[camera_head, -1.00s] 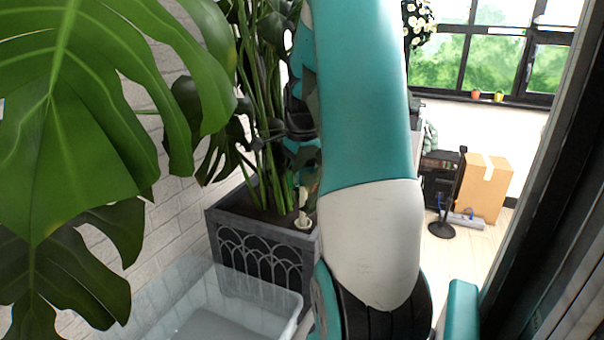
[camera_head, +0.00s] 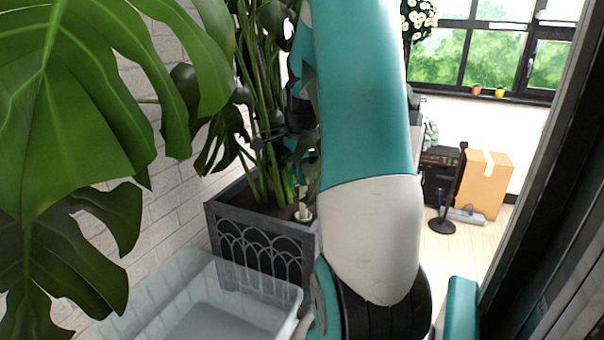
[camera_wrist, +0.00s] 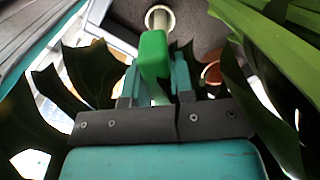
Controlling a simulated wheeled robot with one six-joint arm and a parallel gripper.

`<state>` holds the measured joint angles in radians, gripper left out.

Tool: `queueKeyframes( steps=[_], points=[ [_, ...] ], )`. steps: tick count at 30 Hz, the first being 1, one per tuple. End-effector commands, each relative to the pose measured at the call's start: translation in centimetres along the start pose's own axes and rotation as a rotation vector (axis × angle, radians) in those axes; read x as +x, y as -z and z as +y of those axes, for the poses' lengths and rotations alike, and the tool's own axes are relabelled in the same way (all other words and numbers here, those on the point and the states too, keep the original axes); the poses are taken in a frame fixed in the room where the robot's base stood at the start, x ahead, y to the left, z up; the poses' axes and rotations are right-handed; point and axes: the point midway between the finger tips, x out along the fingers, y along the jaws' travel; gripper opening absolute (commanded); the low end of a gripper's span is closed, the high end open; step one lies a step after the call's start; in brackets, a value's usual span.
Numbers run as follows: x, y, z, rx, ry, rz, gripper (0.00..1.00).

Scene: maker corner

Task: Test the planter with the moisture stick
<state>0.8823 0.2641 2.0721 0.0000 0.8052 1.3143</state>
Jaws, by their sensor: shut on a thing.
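The planter (camera_head: 262,250) is a dark grey box with an arched lattice front, holding soil and tall green stems. A small cream socket-like piece (camera_head: 304,213) stands at its right corner; a round cream rim (camera_wrist: 160,18) shows at the top of the wrist view. My gripper (camera_wrist: 156,80) is shut on the moisture stick, whose green block-shaped head (camera_wrist: 153,53) shows between the teal fingers. The head overlaps the lower edge of the rim in the wrist view; whether they touch is unclear. In the head view my arm and leaves hide most of the gripper and stick.
Large leaves (camera_head: 75,90) fill the left, and dark leaves (camera_wrist: 92,75) crowd both sides of my gripper. A clear plastic tub (camera_head: 215,312) stands before the planter. A cardboard box (camera_head: 487,185) and black stand (camera_head: 441,225) are on open floor at right.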

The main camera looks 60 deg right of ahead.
Motion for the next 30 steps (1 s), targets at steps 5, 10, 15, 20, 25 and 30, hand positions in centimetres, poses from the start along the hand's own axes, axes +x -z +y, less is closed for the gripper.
queueKeyframes(
  steps=[5, 10, 15, 20, 25, 30],
  points=[
    [-0.01, 0.00, 0.00, 0.000, 0.000, 0.000, 0.00],
    [-0.01, 0.00, 0.00, 0.000, 0.000, 0.000, 0.52],
    [-0.01, 0.00, 0.00, 0.000, 0.000, 0.000, 0.52],
    [0.00, 0.00, 0.00, 0.000, 0.000, 0.000, 0.52],
    [0.00, 0.00, 0.00, 0.000, 0.000, 0.000, 0.52],
    [0.00, 0.00, 0.00, 0.000, 0.000, 0.000, 0.52]
  ],
)
